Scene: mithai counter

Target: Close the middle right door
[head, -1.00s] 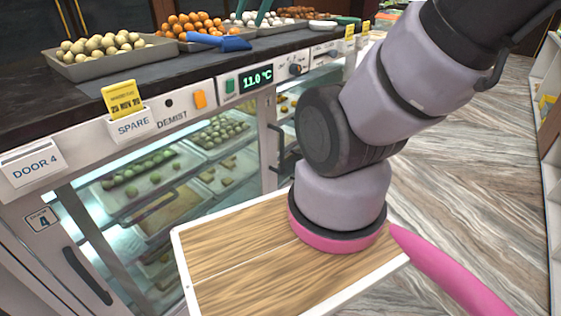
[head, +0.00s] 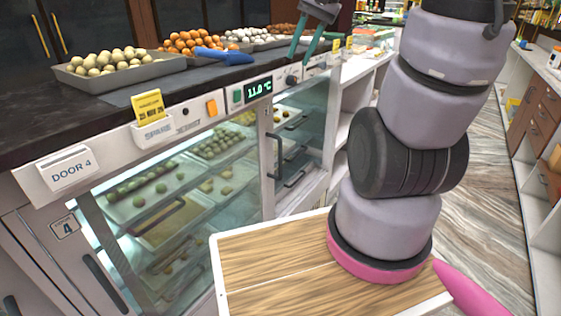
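The counter's front has glass doors. The door marked 4 (head: 63,227) is at the left in the head view, with a dark upright handle (head: 100,283). Farther along, a white-framed glass door (head: 305,120) has dark handles (head: 292,172) near its left edge; I cannot tell whether it stands ajar. Trays of sweets show behind the glass. My gripper (head: 300,56) is at the top, over the far part of the counter, with its two teal fingers apart and nothing seen between them. It is well above the door handles.
Metal trays of round sweets (head: 120,68) and a blue scoop (head: 222,56) stand on the dark countertop. A control panel (head: 258,89) reads 11.0 °C. White shelves (head: 343,150) stand beyond the case. Wood-patterned floor (head: 490,190) is open at the right.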

